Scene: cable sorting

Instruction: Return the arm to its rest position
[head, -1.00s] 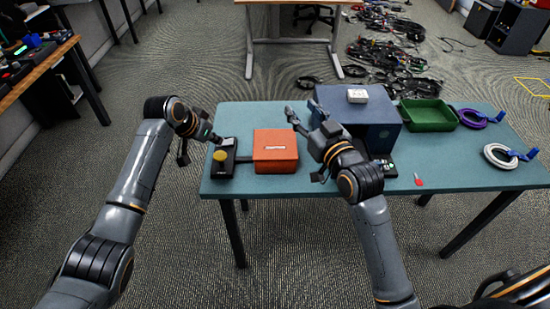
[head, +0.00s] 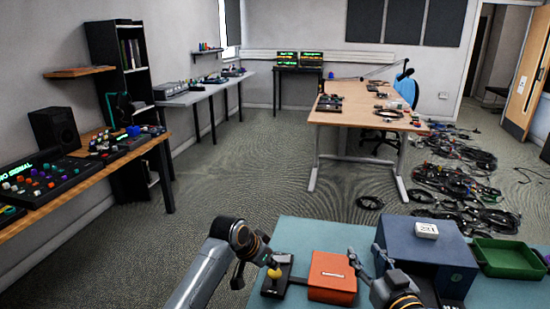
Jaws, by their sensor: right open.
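My left arm comes in from the bottom left of the head view. Its gripper (head: 268,263) is just above a black device with a yellow round top (head: 275,273) at the near-left of the teal table (head: 300,232). Its fingers are small and partly hidden, so I cannot tell whether they are open or touch the device. My right gripper (head: 366,256) is open, its fingers spread between the orange box (head: 331,275) and the dark blue box (head: 424,254). I see nothing between them. The lower arm parts are cut off by the bottom edge.
A white labelled block (head: 426,229) sits on the blue box. A green tray (head: 507,259) stands to its right. Tangled cables (head: 460,185) lie on the floor behind. A wooden desk (head: 355,117) stands further back. Open carpet lies left of the teal table.

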